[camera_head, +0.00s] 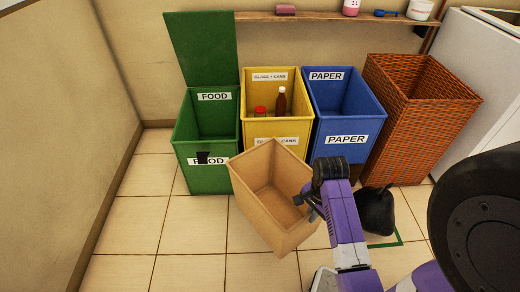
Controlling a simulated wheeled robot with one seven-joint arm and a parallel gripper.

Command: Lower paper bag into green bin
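The brown paper bag (255,205) is open at the top, looks empty and is tilted. It is in front of the bins and overlaps the right front edge of the green bin in the picture. The green bin (190,165), labelled FOOD, stands at the left with its lid (203,50) raised against the wall. Its visible inside looks empty. My gripper (309,203) is at the bag's right rim and appears shut on it; the fingertips are partly hidden. The bag appears held above the floor, in front and to the right of the green bin.
Right of the green bin stand a yellow bin (256,98) with a bottle and a red-topped jar, a blue PAPER bin (345,125) and a wicker basket (410,130). A black bag (377,212) lies on the floor. A shelf (330,17) runs above. The front-left floor is clear.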

